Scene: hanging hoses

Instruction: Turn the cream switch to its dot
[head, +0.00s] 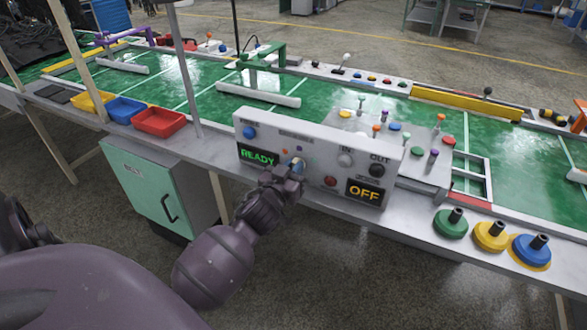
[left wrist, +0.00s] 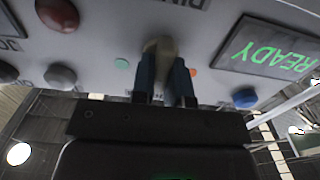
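The cream switch (left wrist: 160,47) is on the front of the grey control panel (head: 323,140). In the left wrist view, which shows the panel upside down, its cream tip shows between my gripper's two blue-padded fingers. A teal dot (left wrist: 121,64) and an orange dot (left wrist: 193,72) lie on the panel on either side of the switch. My left gripper (head: 296,165) reaches the panel from the front, and its fingers (left wrist: 163,80) are closed against the sides of the switch. The fingers hide most of the switch body. My right gripper is not in view.
The panel also bears a lit READY display (head: 258,154), an OFF display (head: 363,191), a blue button (head: 249,132), a red button (head: 330,181) and a black knob (head: 377,170). Coloured trays (head: 160,122) stand left; green, yellow and blue weighted pieces (head: 491,236) stand right.

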